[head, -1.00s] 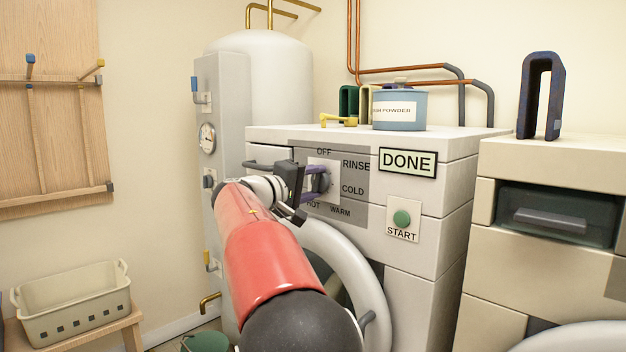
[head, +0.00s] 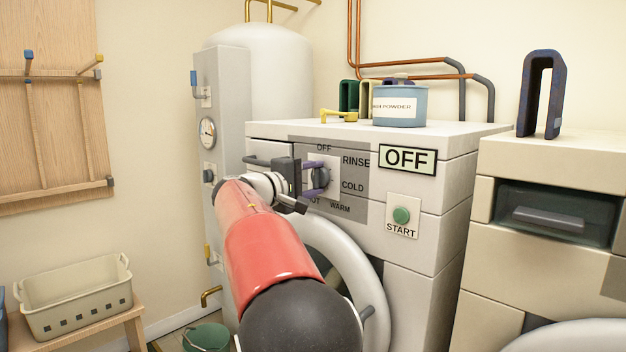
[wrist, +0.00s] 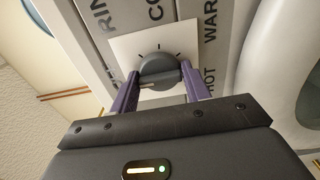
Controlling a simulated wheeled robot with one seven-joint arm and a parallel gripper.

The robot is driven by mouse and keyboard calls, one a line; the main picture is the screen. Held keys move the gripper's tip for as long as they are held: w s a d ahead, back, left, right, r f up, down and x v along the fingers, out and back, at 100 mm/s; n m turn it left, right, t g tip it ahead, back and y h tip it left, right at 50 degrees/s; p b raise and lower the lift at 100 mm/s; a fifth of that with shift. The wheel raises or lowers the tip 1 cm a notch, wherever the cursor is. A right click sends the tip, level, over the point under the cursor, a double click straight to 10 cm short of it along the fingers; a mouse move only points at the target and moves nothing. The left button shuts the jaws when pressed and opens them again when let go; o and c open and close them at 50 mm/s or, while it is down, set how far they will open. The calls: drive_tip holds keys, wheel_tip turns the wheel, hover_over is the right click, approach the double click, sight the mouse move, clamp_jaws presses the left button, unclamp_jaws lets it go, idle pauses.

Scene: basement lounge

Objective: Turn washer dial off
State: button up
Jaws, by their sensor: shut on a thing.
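The washer (head: 425,235) is a white machine with a grey dial panel marked OFF, RINSE, COLD, WARM and HOT. Its display (head: 407,159) reads OFF. The round grey dial (head: 323,177) is partly hidden by my gripper (head: 314,178) in the head view. In the wrist view the dial (wrist: 157,66) lies between the two purple fingers of my gripper (wrist: 160,75), which is shut on its grip bar. The dial's pointer is not clear in the head view.
A green START button (head: 402,215) is right of the dial. A washing powder tub (head: 400,108) and a yellow piece (head: 339,116) stand on the washer top. The round door (head: 345,262) bulges below my arm. A boiler (head: 255,80) stands close on the left.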

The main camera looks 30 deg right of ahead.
drive_tip(key=o, duration=1)
drive_tip(key=b+v, duration=0.1)
drive_tip(key=v, duration=0.7)
drive_tip(key=s+d+f+g+y, duration=0.1)
drive_tip(key=s+d+f+y, duration=0.2)
drive_tip(key=s+f+y, duration=0.6)
drive_tip(key=s+a+f+m+y, duration=0.1)
drive_tip(key=s+a+f+y, duration=0.1)
drive_tip(key=s+a+f, duration=0.2)
drive_tip(key=s+a+f+m+y, duration=0.1)
drive_tip(key=s+a+f+y, duration=0.2)
drive_tip(key=s+a+f, duration=0.2)
drive_tip(key=s+a+f+m+y, duration=0.2)
drive_tip(key=s+a+f+y, duration=0.1)
drive_tip(key=s+f, duration=0.7)
drive_tip(key=shift+s+a+f, duration=0.1)
drive_tip(key=shift+s+a, duration=0.2)
drive_tip(key=shift+s, duration=0.45)
drive_tip(key=shift+s+a, duration=0.25)
drive_tip(key=shift+s, duration=0.5)
drive_tip(key=shift+s+a, duration=0.3)
drive_tip(key=shift+s, duration=0.5)
